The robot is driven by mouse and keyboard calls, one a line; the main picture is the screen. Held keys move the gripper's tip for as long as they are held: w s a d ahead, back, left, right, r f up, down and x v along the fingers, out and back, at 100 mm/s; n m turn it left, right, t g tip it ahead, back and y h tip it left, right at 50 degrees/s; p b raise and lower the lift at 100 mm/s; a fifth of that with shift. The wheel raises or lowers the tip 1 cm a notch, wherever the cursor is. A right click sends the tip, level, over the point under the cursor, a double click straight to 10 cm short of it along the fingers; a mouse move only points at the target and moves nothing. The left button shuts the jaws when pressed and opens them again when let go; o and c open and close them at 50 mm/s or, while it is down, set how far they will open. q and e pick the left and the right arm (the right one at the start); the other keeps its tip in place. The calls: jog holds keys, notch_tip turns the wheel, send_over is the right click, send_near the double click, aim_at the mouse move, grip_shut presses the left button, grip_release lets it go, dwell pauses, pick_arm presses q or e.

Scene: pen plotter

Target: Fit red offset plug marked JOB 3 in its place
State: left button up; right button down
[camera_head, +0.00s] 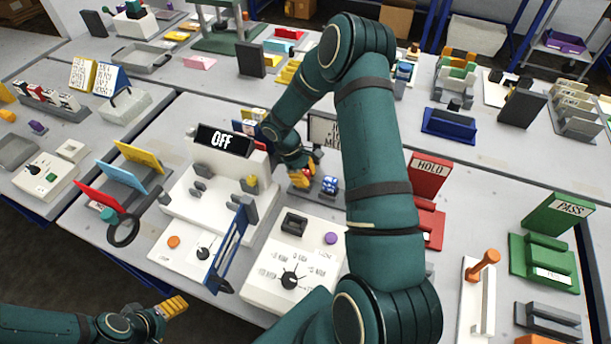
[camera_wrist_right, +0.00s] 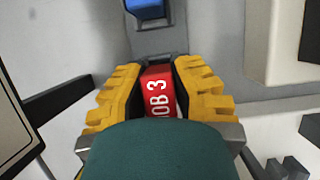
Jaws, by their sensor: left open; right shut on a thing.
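The red plug marked JOB 3 (camera_wrist_right: 158,88) shows in the right wrist view between the two yellow fingers of my right gripper (camera_wrist_right: 160,85). The gripper is shut on it, and my own wrist hides its lower part. In the head view my right gripper (camera_head: 301,178) is beside the white machine with the OFF display (camera_head: 222,141), left of a small blue block (camera_head: 330,185). I cannot tell whether the plug touches the surface below. My left gripper (camera_head: 172,306) is open and empty at the lower left, away from the machine.
A blue upright panel (camera_head: 230,245) stands before the machine. A white dial box (camera_head: 290,274) sits in front of my right gripper. A framed sign (camera_head: 325,130) stands behind it. Red HOLD (camera_head: 431,172) and green PASS (camera_head: 558,213) stands are at the right. A blue block (camera_wrist_right: 147,8) shows ahead in the wrist view.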

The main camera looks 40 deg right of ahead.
jog(key=shift+f, duration=0.15)
jog(key=c, duration=0.9)
grip_release()
jog(key=v, duration=1.2)
